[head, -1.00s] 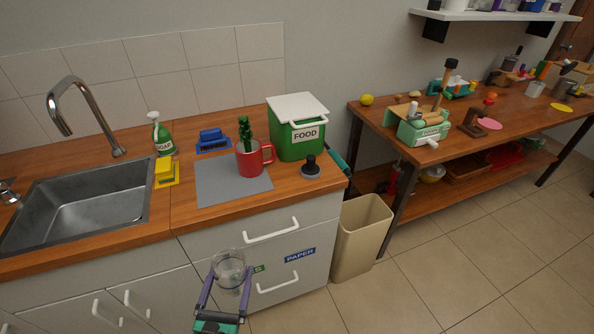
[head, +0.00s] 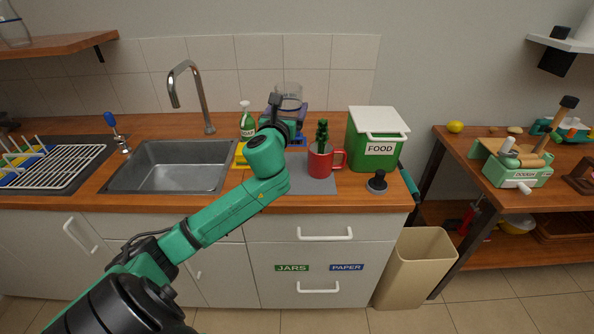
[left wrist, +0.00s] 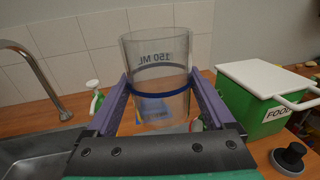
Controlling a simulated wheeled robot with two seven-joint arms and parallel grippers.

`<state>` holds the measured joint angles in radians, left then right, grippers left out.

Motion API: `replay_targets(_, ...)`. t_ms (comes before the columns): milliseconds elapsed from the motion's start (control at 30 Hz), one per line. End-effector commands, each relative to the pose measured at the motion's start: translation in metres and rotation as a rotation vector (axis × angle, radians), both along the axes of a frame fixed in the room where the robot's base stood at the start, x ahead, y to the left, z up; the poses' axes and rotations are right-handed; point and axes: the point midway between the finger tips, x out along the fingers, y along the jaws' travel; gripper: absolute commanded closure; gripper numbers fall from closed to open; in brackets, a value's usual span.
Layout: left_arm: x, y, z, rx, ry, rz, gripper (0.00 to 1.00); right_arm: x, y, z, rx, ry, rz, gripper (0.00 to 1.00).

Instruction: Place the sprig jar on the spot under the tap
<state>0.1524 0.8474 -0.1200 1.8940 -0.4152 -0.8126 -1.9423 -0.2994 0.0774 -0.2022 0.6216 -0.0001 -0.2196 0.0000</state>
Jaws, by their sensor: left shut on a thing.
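My left gripper (head: 287,114) is shut on a clear jar (head: 288,93) and holds it upright above the back of the counter. In the left wrist view the jar (left wrist: 158,75) has a blue band and reversed "150 ML" lettering, and looks empty; no sprig shows in it. The gripper's purple fingers (left wrist: 157,92) press on its two sides. The chrome tap (head: 200,95) stands behind the sink, left of the jar. The steel sink basin (head: 170,170) is empty, and no separate marked spot shows under the spout. My right gripper is out of view.
A green soap bottle (head: 247,122), a green FOOD box (head: 378,140) and a black-knobbed stopper (head: 377,183) stand nearby. A drying rack (head: 50,165) lies left of the sink.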

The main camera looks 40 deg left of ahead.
Motion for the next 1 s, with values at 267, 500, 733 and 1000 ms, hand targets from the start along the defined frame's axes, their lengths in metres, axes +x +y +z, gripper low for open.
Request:
replay_targets(267, 0.0, 0.0, -0.102, -0.008, 0.008, 0.002, 1.0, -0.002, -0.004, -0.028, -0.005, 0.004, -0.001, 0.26)
replay_targets(500, 0.0, -0.001, -0.152, -0.003, 0.005, -0.001, 1.0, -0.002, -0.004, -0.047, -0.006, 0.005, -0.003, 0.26)
replay_targets(733, 0.0, -0.001, -0.192, -0.004, 0.005, 0.0, 1.0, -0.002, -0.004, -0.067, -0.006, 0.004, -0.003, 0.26)
replay_targets(1000, 0.0, -0.001, -0.191, -0.002, 0.005, -0.002, 1.0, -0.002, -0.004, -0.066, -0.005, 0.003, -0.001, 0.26)
